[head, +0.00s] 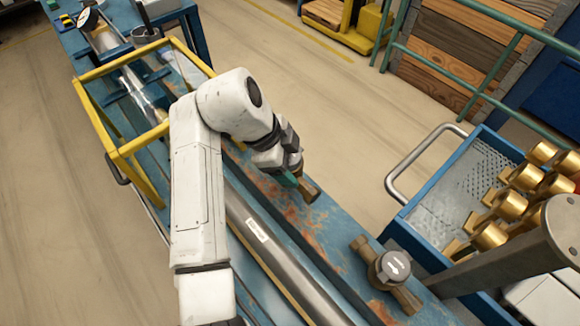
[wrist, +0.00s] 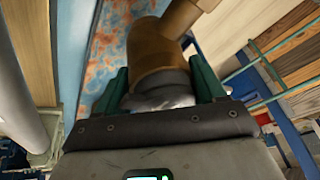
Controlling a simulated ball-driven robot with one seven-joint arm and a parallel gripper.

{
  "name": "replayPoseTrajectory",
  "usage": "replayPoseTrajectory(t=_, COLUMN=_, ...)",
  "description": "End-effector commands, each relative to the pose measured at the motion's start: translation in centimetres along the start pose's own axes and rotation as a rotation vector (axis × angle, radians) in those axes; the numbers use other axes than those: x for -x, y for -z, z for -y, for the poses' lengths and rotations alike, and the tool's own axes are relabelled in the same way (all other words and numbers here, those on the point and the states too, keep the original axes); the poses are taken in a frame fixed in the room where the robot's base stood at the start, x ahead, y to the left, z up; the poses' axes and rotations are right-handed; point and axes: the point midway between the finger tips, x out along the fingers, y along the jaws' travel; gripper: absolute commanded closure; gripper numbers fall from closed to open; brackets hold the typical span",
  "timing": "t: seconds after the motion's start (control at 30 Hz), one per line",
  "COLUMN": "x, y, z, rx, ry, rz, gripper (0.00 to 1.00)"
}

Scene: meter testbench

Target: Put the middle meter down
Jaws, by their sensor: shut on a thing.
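My gripper (head: 291,176) is shut on a brass meter (head: 309,191), apparently the middle meter. In the wrist view the two green fingers of my gripper (wrist: 161,91) press on either side of its dark grey top, and its brass body (wrist: 157,50) points away from the gripper. Its lower part and far end are partly cut off or hidden there. The meter is over the blue, rust-worn bench (head: 262,187), near its right edge; I cannot tell whether it touches the bench. A second brass meter (head: 391,268) with a grey round cap stands on the bench, nearer the camera.
A long steel pipe (head: 270,245) runs along the bench left of the meters. A yellow frame (head: 124,150) stands over the bench further back. A blue cart (head: 437,197) with several brass meters (head: 510,205) stands at the right. The bench between the two meters looks clear.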

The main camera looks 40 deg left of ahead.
Motion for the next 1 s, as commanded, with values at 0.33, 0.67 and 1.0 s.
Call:
replayPoseTrajectory(t=0.33, x=-2.5, y=-1.0, z=-0.4, rx=-0.001, ry=0.001, rz=-0.001, gripper=1.00)
replayPoseTrajectory(t=0.67, x=-2.9, y=-1.2, z=-0.4, rx=-0.001, ry=0.001, rz=-0.001, gripper=1.00)
replayPoseTrajectory(t=1.0, x=-2.9, y=-1.2, z=-0.5, rx=0.001, ry=-0.002, rz=0.000, gripper=0.05)
